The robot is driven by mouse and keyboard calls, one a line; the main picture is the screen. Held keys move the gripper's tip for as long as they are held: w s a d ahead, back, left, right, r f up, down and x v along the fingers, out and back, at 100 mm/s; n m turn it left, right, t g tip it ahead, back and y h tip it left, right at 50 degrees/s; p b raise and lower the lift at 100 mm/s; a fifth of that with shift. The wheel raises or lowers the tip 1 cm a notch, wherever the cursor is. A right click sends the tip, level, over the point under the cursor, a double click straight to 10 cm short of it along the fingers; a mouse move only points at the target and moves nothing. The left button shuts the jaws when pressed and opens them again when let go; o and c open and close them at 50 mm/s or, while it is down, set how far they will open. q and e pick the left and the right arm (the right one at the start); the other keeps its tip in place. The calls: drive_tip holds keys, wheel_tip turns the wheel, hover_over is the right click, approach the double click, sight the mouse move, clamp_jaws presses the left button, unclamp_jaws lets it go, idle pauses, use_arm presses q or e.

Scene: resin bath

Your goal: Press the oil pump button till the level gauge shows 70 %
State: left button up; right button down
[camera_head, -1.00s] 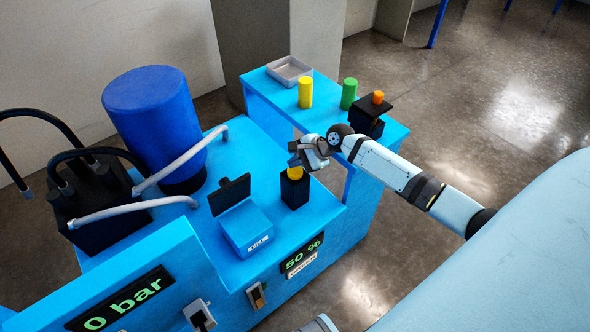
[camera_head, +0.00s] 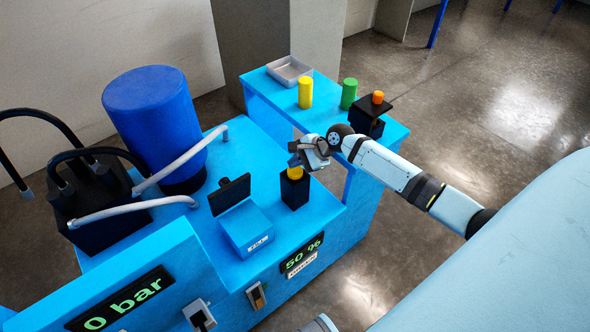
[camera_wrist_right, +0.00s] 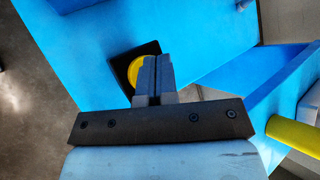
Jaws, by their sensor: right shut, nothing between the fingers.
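A yellow button (camera_head: 295,174) sits on a small black block (camera_head: 294,191) on the blue machine. It also shows as a yellow disc in the right wrist view (camera_wrist_right: 134,71), partly hidden by my fingers. My right gripper (camera_head: 294,160) is shut and empty, with its fingertips right over the button. I cannot tell whether they touch it. In the right wrist view the closed fingers (camera_wrist_right: 153,66) cover the button's right part. The level gauge (camera_head: 303,255) on the front panel reads 50 %.
A blue box with a raised black lid (camera_head: 246,230) stands left of the button block. A blue tank (camera_head: 153,115) with grey pipes is behind it. The side shelf holds a yellow cylinder (camera_head: 305,92), a green cylinder (camera_head: 349,94), a grey tray (camera_head: 289,70) and an orange-topped black box (camera_head: 368,122). A display (camera_head: 121,301) reads 0 bar.

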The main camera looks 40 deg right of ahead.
drive_tip(key=shift+f+p, duration=0.35)
drive_tip(key=shift+p, duration=0.05)
drive_tip(key=shift+f, duration=1.05)
idle(1.0)
drive_tip(key=shift+r, duration=0.1)
drive_tip(key=shift+r+p, duration=1.3)
drive_tip(key=shift+p, duration=0.1)
